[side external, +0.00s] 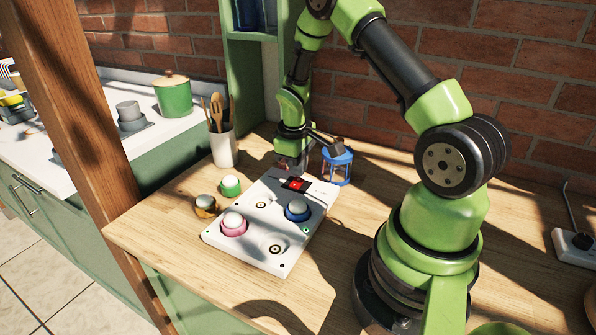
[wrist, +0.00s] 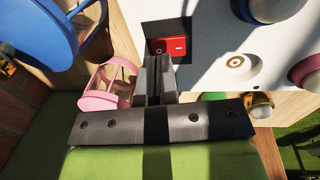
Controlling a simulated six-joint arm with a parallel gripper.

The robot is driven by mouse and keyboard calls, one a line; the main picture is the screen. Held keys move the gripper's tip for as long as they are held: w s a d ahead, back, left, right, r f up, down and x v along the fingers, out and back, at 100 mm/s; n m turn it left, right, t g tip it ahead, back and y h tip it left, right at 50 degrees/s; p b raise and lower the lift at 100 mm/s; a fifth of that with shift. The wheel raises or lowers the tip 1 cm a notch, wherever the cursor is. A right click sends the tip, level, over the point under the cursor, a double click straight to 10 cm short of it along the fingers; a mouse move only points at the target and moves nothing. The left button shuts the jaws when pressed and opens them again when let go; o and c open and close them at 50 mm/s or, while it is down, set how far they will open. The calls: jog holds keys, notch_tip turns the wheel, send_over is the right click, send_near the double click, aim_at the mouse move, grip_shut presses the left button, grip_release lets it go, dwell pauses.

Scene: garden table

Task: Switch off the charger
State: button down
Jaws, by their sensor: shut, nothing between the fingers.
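The charger (side external: 251,254) is a white slab on the wooden table. Its red rocker switch (side external: 296,184) sits in a dark recess at the far end; in the wrist view the switch (wrist: 169,46) shows its O and I marks. I cannot tell which side is pressed. My gripper (side external: 291,168) is shut and empty, just above and beside the switch. In the wrist view its fingertips (wrist: 158,62) point at the switch's near edge; contact is unclear. A blue lamp (side external: 298,209) and a pink lamp (side external: 234,224) sit in charger sockets. Two other sockets are empty.
A pink lantern (wrist: 105,86) shows beside the fingers. A green lamp (side external: 230,186) and an orange lamp (side external: 205,207) stand left of the charger. A utensil pot (side external: 223,148) stands behind them.

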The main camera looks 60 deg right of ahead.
jog(key=shift+d+f, duration=0.15)
jog(key=shift+f, duration=0.75)
jog(key=shift+d+f, duration=0.1)
jog(key=shift+f, duration=0.25)
jog(key=shift+a+r, duration=0.25)
jog(key=shift+a, duration=0.6)
notch_tip(320, 180, up, 14)
jog(key=a, duration=0.1)
jog(key=shift+a, duration=0.35)
